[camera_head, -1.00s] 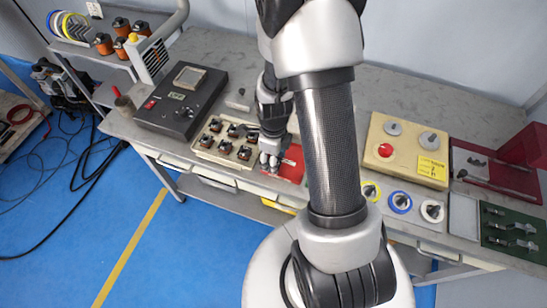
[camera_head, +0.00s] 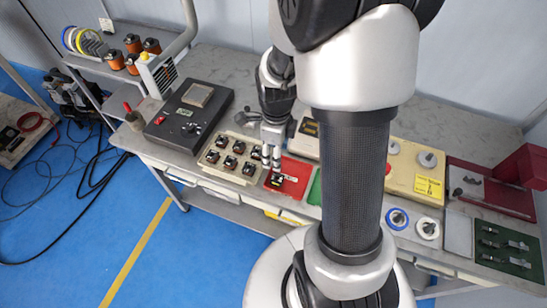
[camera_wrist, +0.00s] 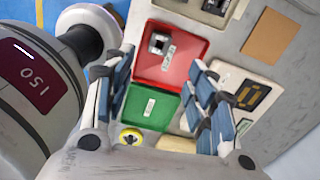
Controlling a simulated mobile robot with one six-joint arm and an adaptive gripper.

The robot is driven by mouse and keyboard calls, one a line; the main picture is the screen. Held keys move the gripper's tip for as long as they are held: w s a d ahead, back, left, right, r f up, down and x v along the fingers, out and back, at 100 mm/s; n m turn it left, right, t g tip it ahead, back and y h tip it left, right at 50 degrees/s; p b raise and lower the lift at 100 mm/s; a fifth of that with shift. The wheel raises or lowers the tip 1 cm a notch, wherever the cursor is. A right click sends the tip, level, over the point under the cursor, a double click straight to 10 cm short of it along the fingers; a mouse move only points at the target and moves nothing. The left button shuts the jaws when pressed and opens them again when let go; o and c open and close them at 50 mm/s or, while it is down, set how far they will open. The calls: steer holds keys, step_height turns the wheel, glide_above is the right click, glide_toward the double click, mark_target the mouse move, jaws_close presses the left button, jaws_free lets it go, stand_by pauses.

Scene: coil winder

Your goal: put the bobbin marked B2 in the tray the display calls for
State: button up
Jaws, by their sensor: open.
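My gripper (camera_head: 271,158) is open and empty above the left part of the red tray (camera_head: 297,169). In the wrist view its fingers (camera_wrist: 160,80) stand wide apart, with the red tray (camera_wrist: 190,63) beyond them. One dark bobbin (camera_head: 277,181) sits in the red tray, apart from the fingers; it also shows in the wrist view (camera_wrist: 158,43). Its mark is too small to read. A green tray (camera_wrist: 149,107) adjoins the red one. A cream box with a dark display (camera_wrist: 252,94) stands beside the trays; its text is unreadable. Several bobbins sit in a cream holder (camera_head: 208,165) to the left.
A dark control box (camera_head: 177,125) stands left of the holder. Right of my arm are a yellowish box (camera_head: 405,183), round knobs (camera_head: 428,229) and a green fixture (camera_head: 500,262). The bench behind the trays is mostly clear.

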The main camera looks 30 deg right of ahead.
steer(key=s+a+r+n+t, duration=0.1)
steer(key=s+a+r+n, duration=0.2)
steer(key=r+n, duration=0.4)
steer(key=s+a+r+n+t, duration=0.2)
steer(key=s+r+n, duration=0.4)
steer(key=n, duration=0.5)
steer(key=s+a+r+n+t, duration=0.1)
steer(key=s+a+r+n, duration=0.3)
steer(key=r+n, duration=0.4)
steer(key=shift+s+a+r+n, duration=0.2)
steer(key=shift+s+a+n, duration=0.2)
steer(key=shift+a+n, duration=0.25)
